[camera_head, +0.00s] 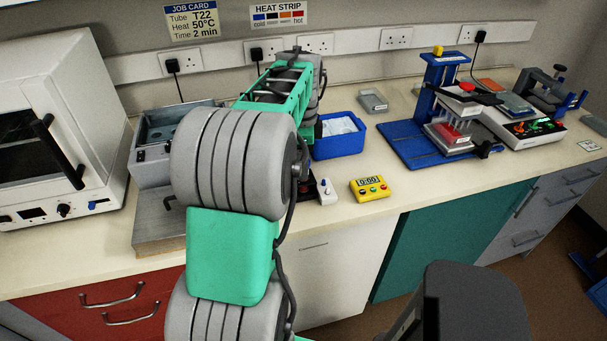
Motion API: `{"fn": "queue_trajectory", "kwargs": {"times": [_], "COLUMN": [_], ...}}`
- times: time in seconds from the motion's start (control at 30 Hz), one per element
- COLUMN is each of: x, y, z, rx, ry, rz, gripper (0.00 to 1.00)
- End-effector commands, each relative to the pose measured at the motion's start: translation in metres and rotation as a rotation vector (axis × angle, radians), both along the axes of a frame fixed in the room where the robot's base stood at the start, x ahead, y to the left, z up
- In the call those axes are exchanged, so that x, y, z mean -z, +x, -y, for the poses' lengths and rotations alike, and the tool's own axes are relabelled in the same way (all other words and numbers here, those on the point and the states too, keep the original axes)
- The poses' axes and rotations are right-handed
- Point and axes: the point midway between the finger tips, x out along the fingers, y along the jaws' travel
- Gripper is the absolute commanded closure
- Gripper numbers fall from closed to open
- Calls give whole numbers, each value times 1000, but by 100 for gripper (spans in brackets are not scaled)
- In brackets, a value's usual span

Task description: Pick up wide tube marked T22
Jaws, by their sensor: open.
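I cannot make out a wide tube marked T22 anywhere in the head view. The job card (191,21) on the back wall reads Tube T22, Heat 50°C, Time 2 min. My green and grey arm rises across the middle of the picture and bends down over the bench. My gripper is hidden behind the arm links. The arm also hides the part of the bench between the grey bath-like device (150,165) and the blue bin (339,146).
A white oven (85,120) stands at the left. A yellow timer (370,188) reads 0:00 beside a small white switch box (327,192). A blue-based press (403,143) and other devices stand at the right. The bench front right of the timer is clear.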

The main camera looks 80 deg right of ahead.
Motion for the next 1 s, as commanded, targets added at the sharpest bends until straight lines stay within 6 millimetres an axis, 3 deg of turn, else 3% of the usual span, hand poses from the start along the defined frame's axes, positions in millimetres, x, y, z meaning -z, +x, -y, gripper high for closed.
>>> {"fn": "queue_trajectory", "kwargs": {"times": [0.17, 0.4, 1.0], "x": [28, 33, 36], "y": [-1, -1, -1], "z": [1, 1, 0], "rx": [-1, -3, -4], "ry": [2, 4, 7], "rz": [-1, 0, -1], "gripper": [49, 49, 98]}}
